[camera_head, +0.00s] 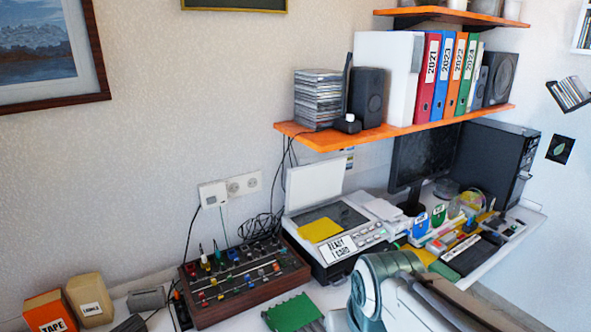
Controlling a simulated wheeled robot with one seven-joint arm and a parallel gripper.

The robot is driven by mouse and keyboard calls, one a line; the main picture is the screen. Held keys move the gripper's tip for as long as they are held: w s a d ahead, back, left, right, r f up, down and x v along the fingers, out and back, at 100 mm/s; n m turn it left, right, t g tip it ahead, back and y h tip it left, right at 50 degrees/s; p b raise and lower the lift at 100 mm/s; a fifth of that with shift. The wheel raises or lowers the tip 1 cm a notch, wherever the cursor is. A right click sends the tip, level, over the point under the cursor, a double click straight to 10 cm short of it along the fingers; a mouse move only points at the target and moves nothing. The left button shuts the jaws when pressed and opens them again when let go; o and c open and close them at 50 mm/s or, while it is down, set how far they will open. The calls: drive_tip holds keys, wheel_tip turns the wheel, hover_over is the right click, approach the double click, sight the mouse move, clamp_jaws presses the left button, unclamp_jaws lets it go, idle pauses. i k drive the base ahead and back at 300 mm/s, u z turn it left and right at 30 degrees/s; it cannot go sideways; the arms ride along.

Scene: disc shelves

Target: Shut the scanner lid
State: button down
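The scanner (375,238) stands on the desk in the middle of the view, a grey and black box with a row of buttons and a "READY 1 CARD" label on its front. Its white lid (314,183) stands up, open, at the back left near the wall. A yellow sheet (320,230) lies over the front left of the dark glass, and white papers lie on the right side. Part of my arm shows at the bottom, in front of the scanner. I cannot make out my gripper's fingers.
An orange shelf (330,140) with discs, speakers and binders hangs above the scanner. A mixer (243,280) stands close on the left, with cables behind. A monitor (424,160), computer tower (497,162) and cluttered desk items are on the right. A green object (292,314) lies in front.

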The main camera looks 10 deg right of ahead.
sight(308, 183)
drive_tip(key=z, duration=1.1)
drive_tip(key=i, duration=0.5)
drive_tip(key=u, duration=1.8)
